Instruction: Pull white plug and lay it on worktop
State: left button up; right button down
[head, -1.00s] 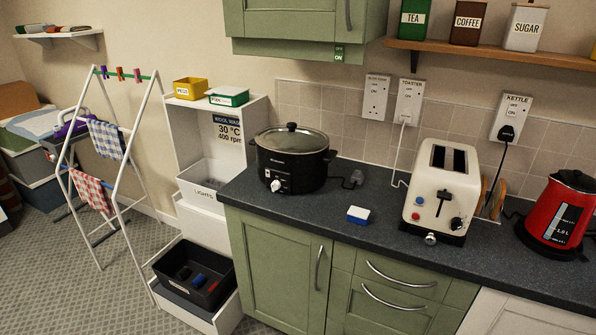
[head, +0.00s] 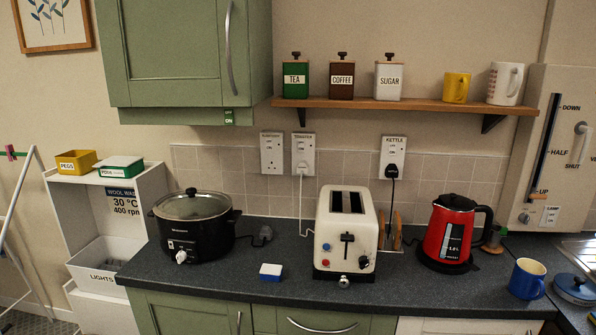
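A white plug (head: 300,171) sits in the wall socket labelled TOASTER (head: 303,155), above the back of the worktop. A white cord (head: 301,200) hangs from it and runs down behind the toaster (head: 345,232). The dark worktop (head: 225,275) runs along the wall below. Neither of my grippers shows in the head view.
A black slow cooker (head: 193,225) stands left, with a loose dark plug (head: 262,236) lying beside it. The kettle socket (head: 394,155) holds a black plug. A red kettle (head: 449,235), blue mug (head: 527,279) and blue-and-white block (head: 270,272) stand on the worktop.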

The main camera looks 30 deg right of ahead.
aim_at(303, 166)
jog(key=i+j+z, duration=0.4)
jog(key=i+j, duration=0.2)
jog(key=i+j+z, duration=0.2)
jog(key=j, duration=0.3)
jog(key=i+j+z, duration=0.15)
jog(key=j, duration=0.25)
jog(key=i, duration=0.1)
